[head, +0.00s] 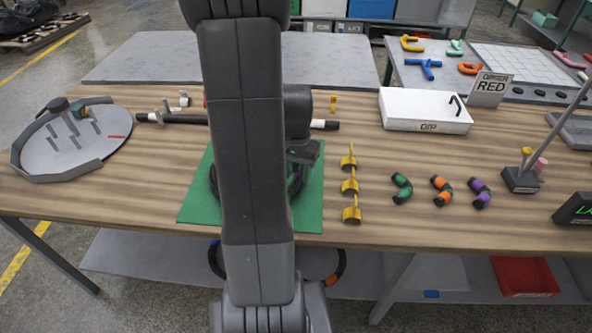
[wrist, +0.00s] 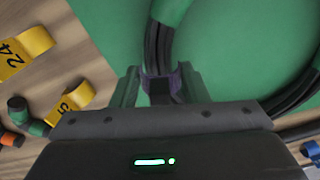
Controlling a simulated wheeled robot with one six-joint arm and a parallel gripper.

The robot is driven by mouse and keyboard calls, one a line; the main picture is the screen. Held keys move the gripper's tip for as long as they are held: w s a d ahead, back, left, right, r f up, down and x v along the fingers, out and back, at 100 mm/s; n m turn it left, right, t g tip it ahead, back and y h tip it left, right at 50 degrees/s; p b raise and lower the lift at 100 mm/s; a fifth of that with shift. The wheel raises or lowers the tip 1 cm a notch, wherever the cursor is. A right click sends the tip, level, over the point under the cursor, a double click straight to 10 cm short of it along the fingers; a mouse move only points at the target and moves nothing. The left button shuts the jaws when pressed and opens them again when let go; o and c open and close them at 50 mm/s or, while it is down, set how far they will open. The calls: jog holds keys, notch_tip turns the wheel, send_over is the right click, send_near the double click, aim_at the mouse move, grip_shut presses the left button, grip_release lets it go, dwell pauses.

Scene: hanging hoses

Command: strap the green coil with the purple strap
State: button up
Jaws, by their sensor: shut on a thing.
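The green coil (wrist: 158,45), a black hose ring with a green section (wrist: 171,9), lies on a green mat (wrist: 225,40). In the head view part of the coil (head: 296,185) shows beside my arm, which hides most of it. My gripper (wrist: 158,84) is at the coil in the wrist view, its two fingers on either side of the hose. It is shut on the purple strap (wrist: 178,77), which shows between the fingers against the hose. Whether the strap goes fully around the hose is hidden. In the head view my gripper (head: 303,155) is low over the mat.
Several yellow numbered tags (head: 350,187) stand right of the mat. Short hose pieces with green (head: 402,188), orange (head: 441,190) and purple (head: 481,193) parts lie farther right. A round pegged plate (head: 70,145) is at left, a white box (head: 425,110) at the back.

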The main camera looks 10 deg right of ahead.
jog(key=shift+f+b, duration=0.75)
jog(key=shift+f, duration=0.3)
jog(key=shift+f+b, duration=0.5)
jog(key=shift+f, duration=0.15)
dwell(0.5)
jog(key=o, duration=1.1)
notch_tip(320, 180, up, 14)
jog(key=shift+f+p, duration=0.1)
jog(key=shift+p, duration=0.4)
